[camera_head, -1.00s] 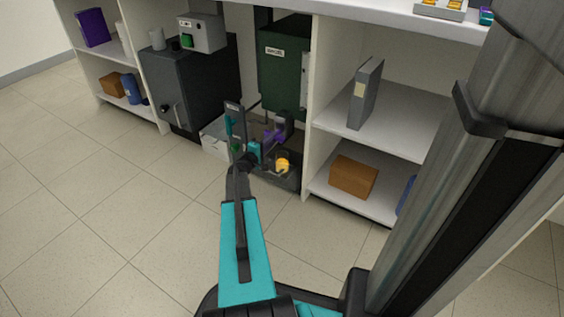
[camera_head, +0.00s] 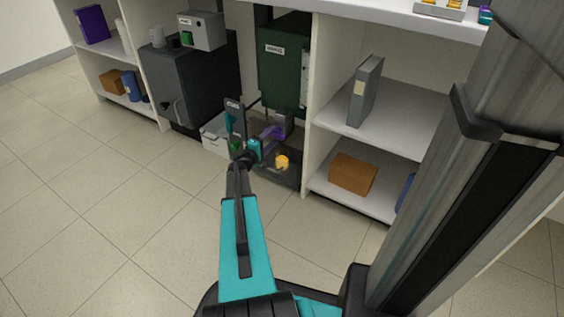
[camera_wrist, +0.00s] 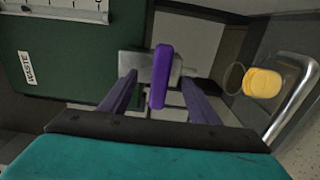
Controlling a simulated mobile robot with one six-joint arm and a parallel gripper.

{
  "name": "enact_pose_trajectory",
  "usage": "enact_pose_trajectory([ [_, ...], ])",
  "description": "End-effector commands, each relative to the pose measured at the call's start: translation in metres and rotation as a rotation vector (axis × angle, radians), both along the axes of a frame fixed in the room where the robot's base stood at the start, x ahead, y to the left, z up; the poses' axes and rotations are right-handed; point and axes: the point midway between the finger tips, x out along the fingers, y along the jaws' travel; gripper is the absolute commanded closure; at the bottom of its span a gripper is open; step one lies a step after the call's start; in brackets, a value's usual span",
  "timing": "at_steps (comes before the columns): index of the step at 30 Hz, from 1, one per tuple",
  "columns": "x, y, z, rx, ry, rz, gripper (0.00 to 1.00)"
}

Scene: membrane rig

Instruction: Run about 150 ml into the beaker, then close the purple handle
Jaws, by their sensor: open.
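The purple handle (camera_wrist: 160,75) shows in the wrist view, lying across a grey valve body (camera_wrist: 134,64) under the green WASTE tank (camera_wrist: 75,55). My gripper (camera_wrist: 164,85) is open. Its two dark purple fingers stand on either side of the handle, with gaps between. The clear beaker (camera_wrist: 235,78) is to the right in the wrist view, with yellow-orange contents (camera_wrist: 264,83) in its lower part. Its graduations are not readable, and no running stream is visible. In the head view the tank (camera_head: 284,65) stands above my gripper, and the yellow contents (camera_head: 282,162) show beside it.
A dark grey cabinet (camera_head: 190,85) and a light tray or box (camera_head: 214,135) are left of the rig. A white shelf (camera_head: 385,125) with a binder (camera_head: 366,88) and a brown box (camera_head: 353,174) is on the right. A curved metal rail (camera_wrist: 298,98) passes near the beaker. The floor in front is clear.

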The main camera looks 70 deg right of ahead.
Motion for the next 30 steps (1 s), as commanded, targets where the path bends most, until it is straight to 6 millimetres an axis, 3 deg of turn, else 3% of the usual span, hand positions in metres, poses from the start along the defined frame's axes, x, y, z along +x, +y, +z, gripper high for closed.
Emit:
enact_pose_trajectory([
  [30, 0.014, 0.056, -0.001, 0.000, 0.000, 0.001, 0.44],
])
